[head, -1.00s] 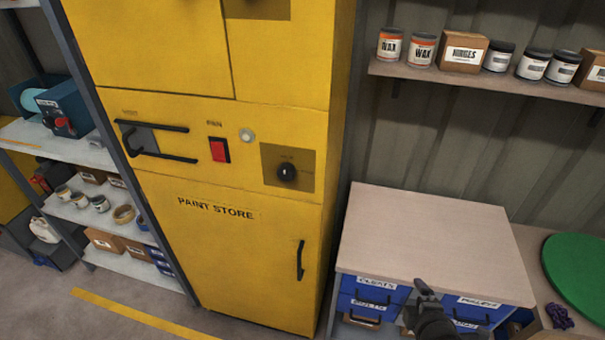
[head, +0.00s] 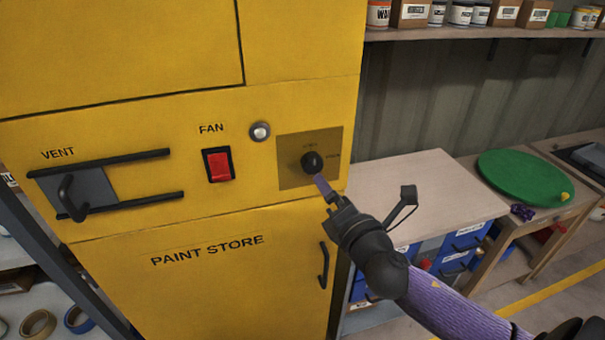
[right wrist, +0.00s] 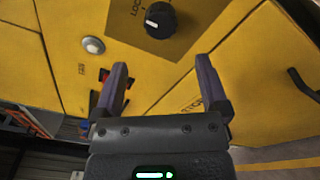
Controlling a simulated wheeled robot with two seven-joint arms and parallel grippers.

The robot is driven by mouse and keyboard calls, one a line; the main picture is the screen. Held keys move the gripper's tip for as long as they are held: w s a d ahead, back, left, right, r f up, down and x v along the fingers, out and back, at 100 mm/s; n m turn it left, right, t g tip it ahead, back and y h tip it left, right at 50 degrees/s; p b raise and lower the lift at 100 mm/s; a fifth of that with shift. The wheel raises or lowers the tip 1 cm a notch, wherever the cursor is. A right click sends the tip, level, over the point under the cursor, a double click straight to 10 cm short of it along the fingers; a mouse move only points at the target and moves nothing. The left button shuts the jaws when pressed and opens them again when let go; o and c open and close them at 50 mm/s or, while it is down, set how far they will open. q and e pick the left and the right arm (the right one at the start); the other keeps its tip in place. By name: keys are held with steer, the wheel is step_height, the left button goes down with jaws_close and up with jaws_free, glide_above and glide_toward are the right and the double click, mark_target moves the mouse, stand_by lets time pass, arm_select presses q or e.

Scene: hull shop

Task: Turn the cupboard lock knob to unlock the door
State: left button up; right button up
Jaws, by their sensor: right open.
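The yellow paint store cupboard (head: 180,290) fills the left of the head view, its lower door closed with a black handle (head: 323,265). The round black lock knob (head: 312,162) sits on a darker square plate at the right of the control panel. In the right wrist view the knob (right wrist: 160,20) shows a white mark, beside a partly readable "LOCK" label. My right gripper (head: 322,188) is just below and in front of the knob. In the right wrist view its two fingers (right wrist: 163,92) are spread apart with nothing between them, and the knob is beyond their tips. My left gripper is not in view.
Left of the knob are a round silver button (head: 260,132), a red fan switch (head: 218,165) and a vent slider (head: 80,195) between black rails. A bench (head: 415,180) with blue drawers stands at the right, near my arm. A shelf of tins (head: 490,32) runs above it.

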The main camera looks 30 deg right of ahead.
mark_target(314, 168)
steer(key=w, duration=0.4)
steer(key=w+d, duration=0.1)
steer(key=w, duration=0.2)
steer(key=shift+d, duration=0.1)
steer(key=shift+w+d, duration=0.1)
steer(key=shift+w, duration=0.3)
steer(key=shift+c, duration=0.8)
jaws_close()
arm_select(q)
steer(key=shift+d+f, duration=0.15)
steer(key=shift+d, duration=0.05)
